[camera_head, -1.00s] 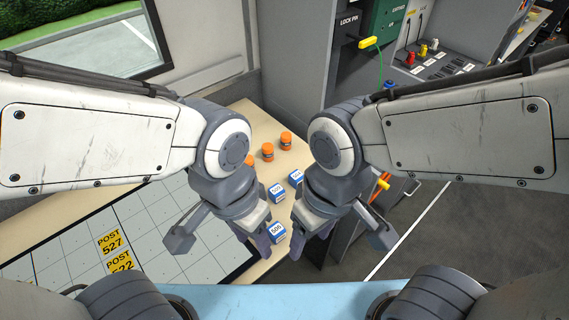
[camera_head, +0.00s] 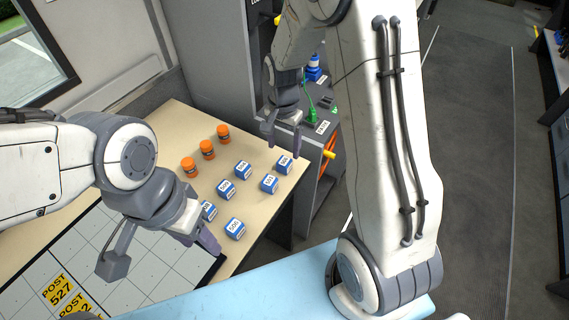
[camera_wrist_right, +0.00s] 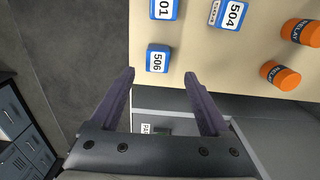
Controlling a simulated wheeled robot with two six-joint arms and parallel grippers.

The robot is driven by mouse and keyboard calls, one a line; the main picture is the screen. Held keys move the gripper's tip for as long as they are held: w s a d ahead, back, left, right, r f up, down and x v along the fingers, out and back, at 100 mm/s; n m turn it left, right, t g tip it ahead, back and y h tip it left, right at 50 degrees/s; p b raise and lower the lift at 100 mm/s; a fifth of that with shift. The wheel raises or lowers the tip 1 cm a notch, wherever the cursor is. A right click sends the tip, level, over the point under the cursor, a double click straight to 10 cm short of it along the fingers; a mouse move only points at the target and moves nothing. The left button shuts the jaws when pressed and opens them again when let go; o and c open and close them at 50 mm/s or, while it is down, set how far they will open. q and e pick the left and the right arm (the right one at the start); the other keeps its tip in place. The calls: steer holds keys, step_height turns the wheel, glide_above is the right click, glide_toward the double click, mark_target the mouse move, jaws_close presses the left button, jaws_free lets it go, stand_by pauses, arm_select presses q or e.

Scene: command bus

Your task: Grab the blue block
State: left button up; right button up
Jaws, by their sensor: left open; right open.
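Several small blue blocks with white number labels stand on the beige tabletop (camera_head: 180,122), among them one at the back right corner (camera_head: 284,164) and one near the front (camera_head: 235,228). In the right wrist view a blue block labelled 506 (camera_wrist_right: 158,58) stands near the table edge, ahead of my right gripper (camera_wrist_right: 158,85). That gripper is open and empty, and in the head view (camera_head: 284,145) it hangs over the table's back right edge. My left gripper (camera_head: 200,245) is open near the front blocks; its fingers partly overlap each other in view.
Orange relay cylinders (camera_head: 207,150) stand in a row behind the blocks. A grey cabinet with green and yellow fittings (camera_head: 318,130) adjoins the table's right side. A gridded board labelled POST 527 (camera_head: 100,250) lies at the left. Open dark floor is at the right.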

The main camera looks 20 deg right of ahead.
mark_target(284, 161)
steer(key=f, duration=0.6)
steer(key=shift+s+f+p, duration=0.2)
steer(key=shift+f+p, duration=0.1)
steer(key=shift+f, duration=0.05)
jaws_close()
